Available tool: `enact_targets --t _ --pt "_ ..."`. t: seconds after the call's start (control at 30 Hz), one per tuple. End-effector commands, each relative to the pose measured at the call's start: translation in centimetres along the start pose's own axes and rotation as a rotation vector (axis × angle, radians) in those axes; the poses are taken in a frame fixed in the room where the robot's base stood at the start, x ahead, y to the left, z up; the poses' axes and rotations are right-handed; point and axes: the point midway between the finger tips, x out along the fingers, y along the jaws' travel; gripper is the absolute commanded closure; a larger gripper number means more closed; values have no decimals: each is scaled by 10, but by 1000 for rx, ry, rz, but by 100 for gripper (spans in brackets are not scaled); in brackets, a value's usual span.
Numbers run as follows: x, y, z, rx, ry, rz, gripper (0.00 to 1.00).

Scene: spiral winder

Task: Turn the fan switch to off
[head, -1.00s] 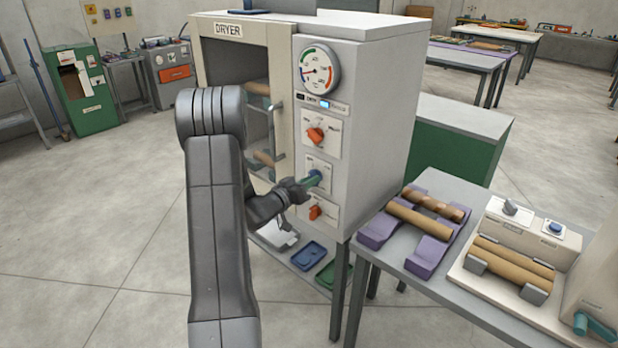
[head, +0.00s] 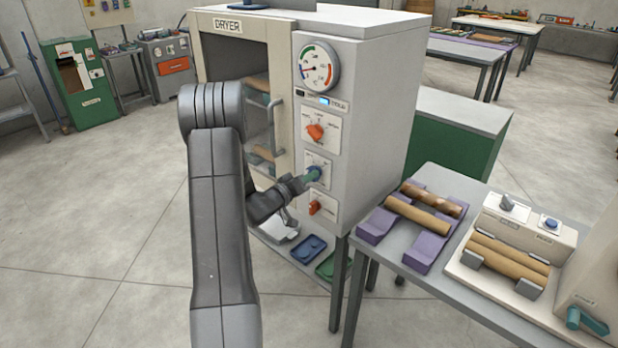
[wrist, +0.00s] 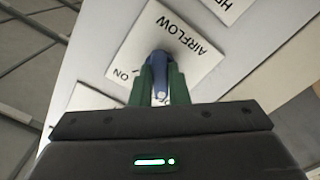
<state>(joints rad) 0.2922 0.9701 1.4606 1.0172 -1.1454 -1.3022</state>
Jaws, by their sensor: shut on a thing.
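The fan switch is a blue knob (wrist: 159,66) on a white plate marked AIRFLOW (wrist: 185,40) in the wrist view. The word ON is printed left of the knob; the rest of the lettering below is hidden by my gripper. My gripper (wrist: 160,84) has green fingers, one on each side of the knob, and is shut on it. In the head view my gripper (head: 309,178) reaches from the left to the middle plate on the front of the dryer (head: 366,120), where the blue knob (head: 316,172) partly shows. I cannot tell which setting the knob points to.
A red knob (head: 315,132) sits above the fan switch and another red knob (head: 315,207) close below. The dryer door handle (head: 272,125) is left of them. A table (head: 390,262) with purple cradles (head: 425,250) stands at the right. The floor at the left is clear.

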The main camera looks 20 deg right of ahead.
Motion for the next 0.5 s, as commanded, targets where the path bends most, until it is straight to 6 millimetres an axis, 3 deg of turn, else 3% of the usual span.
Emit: enact_targets --t 0.1,0.13,0.2,0.5 --pt "0 0 0 -2 0 -1 100" --pt "0 0 0 -2 0 -1 79" --pt "0 0 0 -2 0 -1 66" --pt "-1 0 0 0 0 -1 64"
